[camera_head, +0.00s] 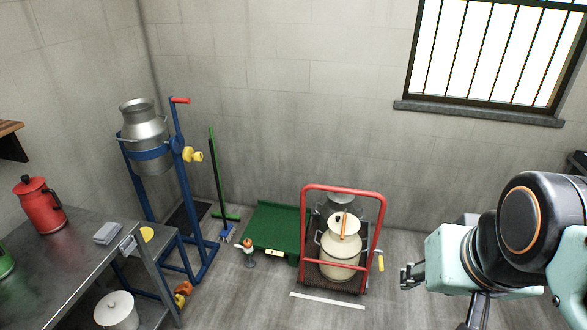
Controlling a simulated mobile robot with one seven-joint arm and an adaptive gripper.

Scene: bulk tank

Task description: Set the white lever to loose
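No lever can be made out for certain as the white lever. A small pale, yellowish piece (379,261) sticks out low at the right side of the red-framed trolley (343,189); it is too small to read its setting. My gripper (404,277) is at the right, on the mint-green end of my arm. In the picture it is just right of the trolley, touching nothing that I can see. Its dark fingers are small, and whether they are apart is unclear.
A cream milk can (340,255) stands on the trolley, with a grey can behind. A green platform (272,230) is left of it. A blue stand (184,205) holds a metal can (143,130). A grey table (70,265) bears a red jug (40,205).

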